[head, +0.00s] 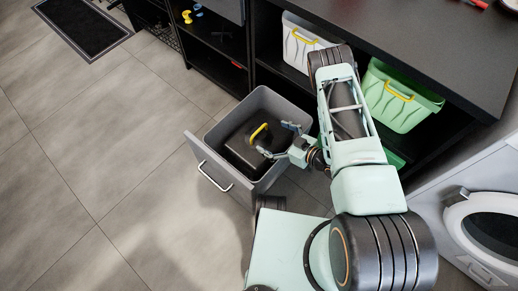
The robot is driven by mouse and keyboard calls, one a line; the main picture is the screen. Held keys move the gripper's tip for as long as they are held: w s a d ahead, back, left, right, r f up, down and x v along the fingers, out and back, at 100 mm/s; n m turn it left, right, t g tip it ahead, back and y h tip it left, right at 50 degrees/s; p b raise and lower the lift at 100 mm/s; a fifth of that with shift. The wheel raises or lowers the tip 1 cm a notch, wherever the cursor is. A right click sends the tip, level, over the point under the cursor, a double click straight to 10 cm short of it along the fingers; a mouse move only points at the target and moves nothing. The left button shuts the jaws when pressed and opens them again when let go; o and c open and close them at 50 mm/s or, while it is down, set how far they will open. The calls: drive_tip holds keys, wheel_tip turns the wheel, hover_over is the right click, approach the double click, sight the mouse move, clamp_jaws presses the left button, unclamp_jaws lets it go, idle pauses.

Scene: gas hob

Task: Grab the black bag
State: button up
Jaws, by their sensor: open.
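The black bag (238,150), a dark boxy shape with a yellow handle (258,133) on top, sits inside an open grey drawer (205,158). My gripper (276,140) is open over the right side of the drawer. Its two fingers point left toward the yellow handle, one on the far side and one on the near side. I cannot tell whether either finger touches the handle or the bag. Part of the bag's right side is hidden by my gripper.
A dark counter (420,45) runs above the shelves. A white bin (299,45) and a green bin (398,100), both with yellow handles, stand on the shelf. A washing machine (490,225) is at right. The tiled floor (100,150) at left is mostly clear, with a dark mat (82,25).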

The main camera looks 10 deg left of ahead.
sight(263, 140)
drive_tip(key=x, duration=0.1)
drive_tip(key=b+x, duration=0.1)
drive_tip(key=x, duration=0.2)
drive_tip(key=shift+s+a+f+b, duration=0.1)
drive_tip(key=shift+a+f+b, duration=0.2)
drive_tip(key=c, duration=2)
drive_tip(key=shift+r, duration=0.15)
drive_tip(key=shift+c, duration=0.9)
